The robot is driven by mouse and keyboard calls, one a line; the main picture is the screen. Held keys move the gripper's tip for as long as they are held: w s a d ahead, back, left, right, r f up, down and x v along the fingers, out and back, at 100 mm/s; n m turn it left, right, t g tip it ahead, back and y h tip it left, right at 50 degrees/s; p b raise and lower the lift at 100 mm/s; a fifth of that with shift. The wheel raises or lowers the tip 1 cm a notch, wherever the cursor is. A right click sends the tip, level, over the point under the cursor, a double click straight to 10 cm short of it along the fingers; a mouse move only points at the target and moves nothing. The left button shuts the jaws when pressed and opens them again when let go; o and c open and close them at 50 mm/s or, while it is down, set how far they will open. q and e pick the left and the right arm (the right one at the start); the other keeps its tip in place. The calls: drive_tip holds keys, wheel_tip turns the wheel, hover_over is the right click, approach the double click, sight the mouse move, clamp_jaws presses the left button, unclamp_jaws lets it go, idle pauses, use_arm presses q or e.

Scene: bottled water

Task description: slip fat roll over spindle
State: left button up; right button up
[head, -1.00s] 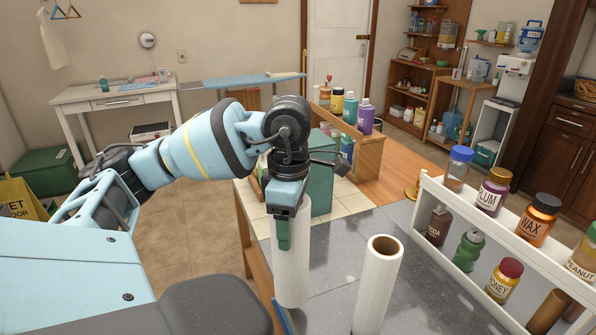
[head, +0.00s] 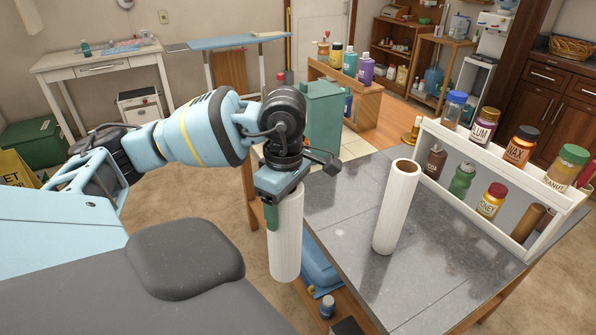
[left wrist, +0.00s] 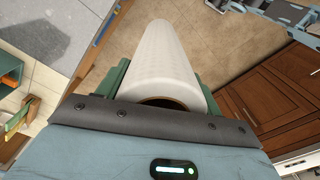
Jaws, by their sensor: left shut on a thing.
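My left gripper (head: 280,205) is shut on a white paper roll (head: 286,240), which hangs upright below it, in front of the table's left edge. In the left wrist view the roll (left wrist: 165,62) lies between the green fingers (left wrist: 163,85), its dark hollow end toward me. A second white roll (head: 396,208) with a brown core stands upright on the grey table, apart from the gripper. I cannot tell for sure which roll is fatter. A small brass-coloured upright piece (head: 415,129) shows by the table's far corner; I cannot tell whether it is the spindle. My right gripper is not in view.
A white rack (head: 522,250) with several bottles and jars stands along the table's right side. The grey tabletop (head: 345,222) is clear around the standing roll. Blue items (head: 318,268) and a small bottle (head: 327,306) sit low beside the table's left edge.

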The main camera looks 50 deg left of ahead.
use_arm(q)
drive_tip(key=shift+s+d+f+m, duration=0.2)
drive_tip(key=shift+d+f+m, duration=0.3)
drive_tip(key=shift+m, duration=0.1)
drive_tip(key=shift+s+d+f+m, duration=0.15)
drive_tip(key=shift+d+f+m, duration=0.25)
drive_tip(key=shift+m, duration=0.2)
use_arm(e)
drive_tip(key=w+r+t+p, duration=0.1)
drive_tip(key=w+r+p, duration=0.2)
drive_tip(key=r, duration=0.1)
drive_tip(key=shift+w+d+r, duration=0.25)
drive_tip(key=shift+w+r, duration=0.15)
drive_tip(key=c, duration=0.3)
use_arm(q)
drive_tip(key=s+d+f+m, duration=0.3)
drive_tip(key=d+f+m, duration=1)
drive_tip(key=m, duration=0.5)
wheel_tip(320, 180, down, 3)
drive_tip(key=shift+s+r+m, duration=0.15)
drive_tip(key=shift+s+m, duration=0.15)
drive_tip(key=shift+s, duration=0.1)
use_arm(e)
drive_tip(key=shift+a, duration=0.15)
